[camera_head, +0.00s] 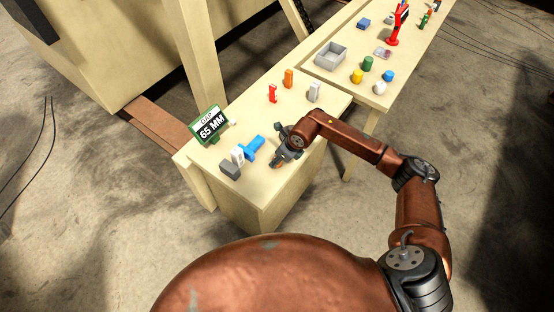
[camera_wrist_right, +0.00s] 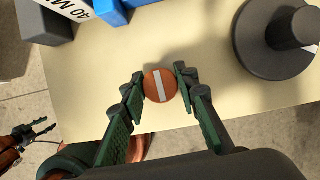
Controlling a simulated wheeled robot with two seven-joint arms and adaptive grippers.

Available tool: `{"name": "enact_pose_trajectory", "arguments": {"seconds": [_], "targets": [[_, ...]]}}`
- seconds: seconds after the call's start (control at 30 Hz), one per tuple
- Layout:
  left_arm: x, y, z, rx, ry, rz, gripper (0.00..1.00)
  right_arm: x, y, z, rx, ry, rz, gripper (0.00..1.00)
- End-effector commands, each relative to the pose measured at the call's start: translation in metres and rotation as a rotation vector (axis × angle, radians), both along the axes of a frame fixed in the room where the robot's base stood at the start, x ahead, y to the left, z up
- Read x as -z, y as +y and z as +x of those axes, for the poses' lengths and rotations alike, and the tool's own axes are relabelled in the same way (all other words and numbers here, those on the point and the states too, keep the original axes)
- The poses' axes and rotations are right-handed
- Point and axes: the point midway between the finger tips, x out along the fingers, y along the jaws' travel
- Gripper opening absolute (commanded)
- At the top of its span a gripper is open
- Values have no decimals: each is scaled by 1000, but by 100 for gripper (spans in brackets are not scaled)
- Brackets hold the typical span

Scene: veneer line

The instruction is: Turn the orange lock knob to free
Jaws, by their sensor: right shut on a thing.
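The orange lock knob (camera_wrist_right: 159,86) is a round disc with a white stripe across its face. In the right wrist view the stripe runs nearly up and down, tilted slightly. My right gripper (camera_wrist_right: 161,84) has a finger on each side of the knob and is shut on it. In the head view my right gripper (camera_head: 284,157) is low over the near table, beside the blue device (camera_head: 252,148), and mostly hides the knob. My left gripper (camera_wrist_right: 44,129) shows at the left edge of the right wrist view, away from the table, its fingers apart and empty.
The blue device also shows in the right wrist view (camera_wrist_right: 110,10), by a white "40 M" label (camera_wrist_right: 72,8). A dark round base with a post (camera_wrist_right: 268,52) stands close right. A "GAP 65 MM" sign (camera_head: 209,125) and small red and orange pieces (camera_head: 289,79) stand behind.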

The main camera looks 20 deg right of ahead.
Motion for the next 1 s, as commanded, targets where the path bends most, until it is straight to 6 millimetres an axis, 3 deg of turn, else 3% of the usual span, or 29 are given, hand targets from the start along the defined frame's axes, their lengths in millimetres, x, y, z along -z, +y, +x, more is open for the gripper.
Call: {"name": "enact_pose_trajectory", "arguments": {"seconds": [0.27, 1.0], "targets": [[32, 0, -4, 0, 7, 0, 40, 5, -1, 1, -168, 0, -2, 4], [134, 0, -29, 0, 49, -1, 40, 7, 1, 2, -867, 1, 1, 4]]}}
